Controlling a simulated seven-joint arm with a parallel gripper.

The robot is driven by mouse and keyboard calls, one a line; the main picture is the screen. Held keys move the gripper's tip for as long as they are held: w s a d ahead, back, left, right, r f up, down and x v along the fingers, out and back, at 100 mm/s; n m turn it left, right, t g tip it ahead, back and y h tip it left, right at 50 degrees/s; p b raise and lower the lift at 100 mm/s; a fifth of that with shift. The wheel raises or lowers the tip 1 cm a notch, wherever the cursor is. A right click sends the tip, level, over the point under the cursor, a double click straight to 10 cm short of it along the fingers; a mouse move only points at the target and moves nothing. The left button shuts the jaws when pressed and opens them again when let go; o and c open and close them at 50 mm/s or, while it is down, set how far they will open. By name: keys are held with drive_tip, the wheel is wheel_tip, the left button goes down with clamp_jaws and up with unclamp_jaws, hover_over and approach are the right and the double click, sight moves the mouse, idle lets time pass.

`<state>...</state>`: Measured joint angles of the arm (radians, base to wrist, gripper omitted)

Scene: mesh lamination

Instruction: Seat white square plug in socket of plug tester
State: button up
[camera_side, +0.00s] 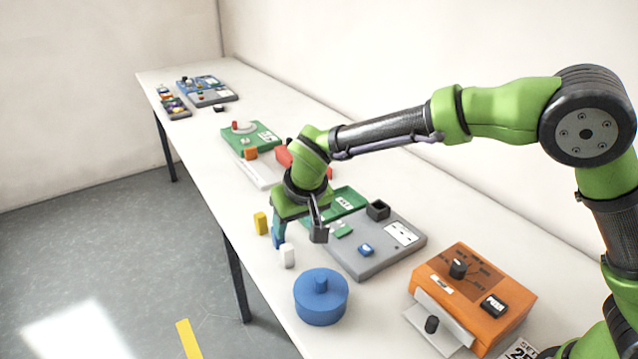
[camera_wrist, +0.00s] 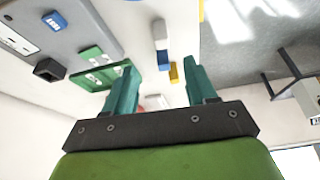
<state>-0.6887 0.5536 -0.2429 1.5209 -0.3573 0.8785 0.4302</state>
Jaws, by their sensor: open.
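The grey plug tester (camera_side: 385,255) lies to the right. It carries a black square socket (camera_side: 377,210), a blue piece (camera_side: 366,250) and a green part. My gripper hides some of its left side.
A yellow block (camera_side: 261,222) stands left of the plug. A round blue lidded pot (camera_side: 320,300) stands in front, close to the plug. An orange box (camera_side: 475,290) with a knob is at right. Green and red items lie farther back; the table edge is near.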

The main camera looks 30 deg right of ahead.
sight(287, 247)
drive_tip(key=x, duration=1.2)
drive_tip(key=shift+w+a, duration=0.1)
clamp_jaws()
